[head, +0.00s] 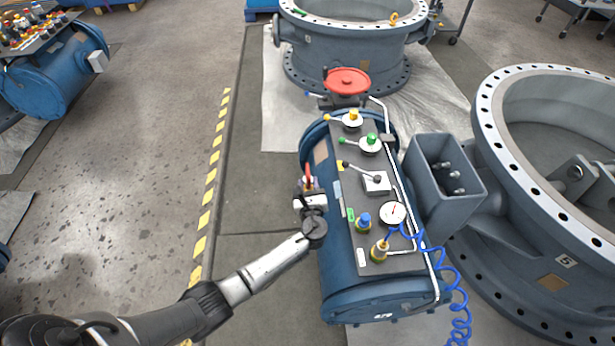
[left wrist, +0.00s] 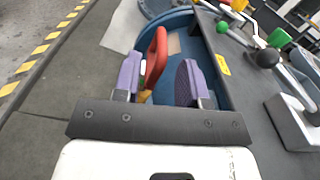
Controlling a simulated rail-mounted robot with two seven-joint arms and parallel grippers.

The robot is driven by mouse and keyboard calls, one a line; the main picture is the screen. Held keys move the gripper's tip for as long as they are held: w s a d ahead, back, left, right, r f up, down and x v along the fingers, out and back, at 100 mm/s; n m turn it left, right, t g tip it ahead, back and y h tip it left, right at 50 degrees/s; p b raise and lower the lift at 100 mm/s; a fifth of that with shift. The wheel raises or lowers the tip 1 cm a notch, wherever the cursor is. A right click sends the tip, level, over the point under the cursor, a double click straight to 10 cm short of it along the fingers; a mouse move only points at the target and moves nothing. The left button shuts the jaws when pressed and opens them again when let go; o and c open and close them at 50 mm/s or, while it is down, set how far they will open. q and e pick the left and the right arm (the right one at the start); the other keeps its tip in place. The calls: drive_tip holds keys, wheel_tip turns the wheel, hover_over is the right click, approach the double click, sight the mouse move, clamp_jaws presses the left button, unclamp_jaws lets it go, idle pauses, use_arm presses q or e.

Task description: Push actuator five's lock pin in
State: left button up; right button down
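The blue actuator (head: 335,290) lies in the middle of the head view beside a large grey valve, with a dark control panel on top. A red handle (head: 308,170), seemingly the lock pin's, stands at the actuator's left side. In the left wrist view the red handle (left wrist: 156,57) shows between the purple finger pads, closer to the left one, with a bit of yellow below it. My left gripper (head: 308,185) is open around the handle's near side, with a clear gap to the right pad. I cannot tell whether the left pad touches it. The pin's shaft is hidden. My right gripper is out of view.
The panel (head: 380,245) carries a gauge (head: 392,213), small levers and coloured knobs close to my left gripper's right. A red handwheel (head: 347,81) stands at the far end. A blue coiled hose (head: 452,280) hangs at right. The floor at left is free.

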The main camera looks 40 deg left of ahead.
sight(309, 175)
use_arm(q)
drive_tip(key=b+x, duration=0.1)
drive_tip(key=x, duration=0.2)
drive_tip(key=shift+w+f, duration=0.1)
drive_tip(key=shift+w, duration=0.2)
drive_tip(key=shift+b+x, duration=0.45)
drive_tip(key=shift+x, duration=0.3)
drive_tip(key=shift+c, duration=0.2)
drive_tip(key=shift+s+a, duration=0.1)
clamp_jaws()
